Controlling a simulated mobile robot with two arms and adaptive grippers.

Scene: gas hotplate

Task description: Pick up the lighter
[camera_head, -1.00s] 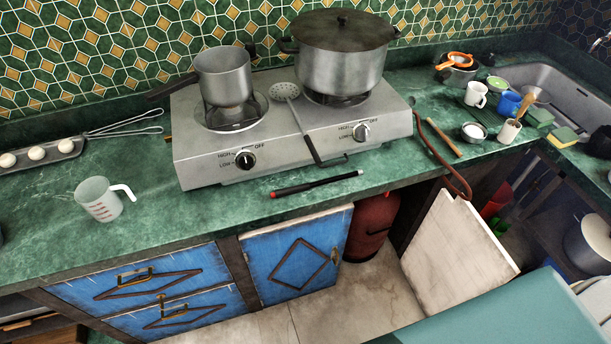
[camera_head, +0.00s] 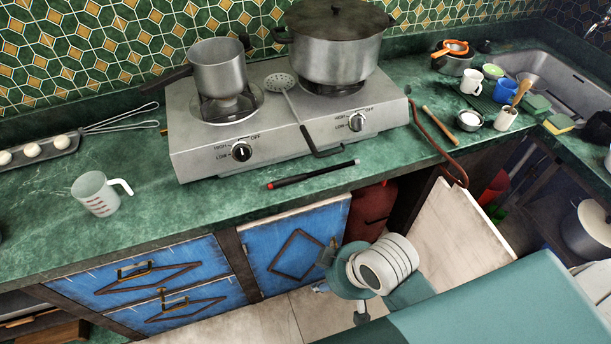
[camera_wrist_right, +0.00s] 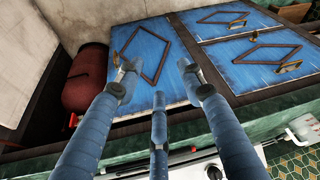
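The lighter (camera_head: 312,174) is a thin black stick with a red end. It lies on the green counter (camera_head: 225,215) in front of the hotplate (camera_head: 275,133), near the front edge. My right gripper (camera_head: 325,274) is below and in front of the counter, by the blue cabinet door, apart from the lighter. In the right wrist view its blue fingers (camera_wrist_right: 159,72) are spread with nothing between them. My left gripper is not in view.
A pot (camera_head: 222,68) and a large lidded pot (camera_head: 338,52) stand on the hotplate. A measuring cup (camera_head: 96,193) stands at left. An open cabinet door (camera_head: 462,232) and red gas cylinder (camera_head: 372,208) are below.

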